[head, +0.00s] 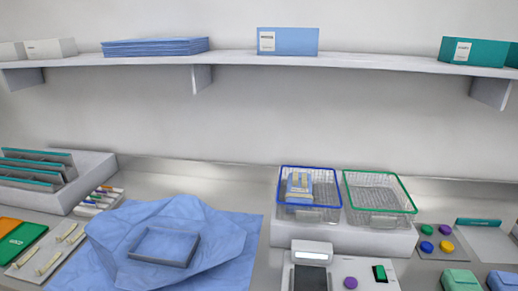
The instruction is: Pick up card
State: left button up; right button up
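No single card stands out for certain. A flat green card-like piece with a small white label (22,245) lies at the far left, beside an orange one (6,228). A small dark green piece (380,273) sits on the white device panel at the front, right of centre. Neither of my grippers is in the head view.
A blue wrap (225,235) with a grey-edged tray (163,247) covers the left-centre counter. A blue-rimmed basket (281,190) holding packs and an empty green-rimmed basket (412,209) stand right of centre. A shelf (370,61) with boxes runs above.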

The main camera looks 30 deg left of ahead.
aim_at(108, 189)
jog(key=u, duration=2.25)
